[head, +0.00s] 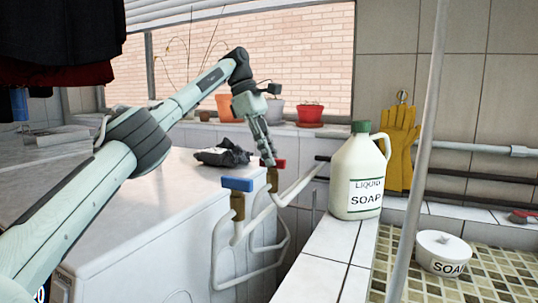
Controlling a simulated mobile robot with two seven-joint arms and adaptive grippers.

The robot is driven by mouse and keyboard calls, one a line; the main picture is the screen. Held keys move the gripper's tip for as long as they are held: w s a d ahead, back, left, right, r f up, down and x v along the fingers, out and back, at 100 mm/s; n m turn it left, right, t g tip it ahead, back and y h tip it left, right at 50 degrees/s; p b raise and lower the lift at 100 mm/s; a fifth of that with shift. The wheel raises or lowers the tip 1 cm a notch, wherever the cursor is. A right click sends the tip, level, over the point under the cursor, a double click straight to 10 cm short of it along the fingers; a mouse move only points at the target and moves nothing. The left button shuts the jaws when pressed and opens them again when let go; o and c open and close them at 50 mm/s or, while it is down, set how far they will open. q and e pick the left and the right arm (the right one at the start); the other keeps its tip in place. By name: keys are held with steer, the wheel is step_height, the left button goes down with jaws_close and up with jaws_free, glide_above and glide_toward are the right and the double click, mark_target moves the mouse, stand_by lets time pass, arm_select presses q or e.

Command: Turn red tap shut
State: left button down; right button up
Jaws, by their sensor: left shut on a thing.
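The red tap (280,163) is a small red handle on a brass valve, on white pipes between the white machine and the tiled ledge. My left gripper (268,160) reaches down from above and is shut on the red tap; its fingers hide the left part of the handle. The blue tap (237,184) sits on a similar valve, nearer and to the left. My right gripper does not show.
A liquid soap jug (358,182) stands on the tiled ledge right of the taps. A dark crumpled cloth (222,155) lies on the white machine (150,205). A grey pole (420,150) crosses the right side. A soap tub (442,252) sits at lower right.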

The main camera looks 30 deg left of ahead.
arm_select(q)
steer(key=shift+m, duration=0.6)
steer(key=c, duration=1.5)
jaws_free()
steer(key=shift+c, duration=0.2)
steer(key=shift+n, duration=0.3)
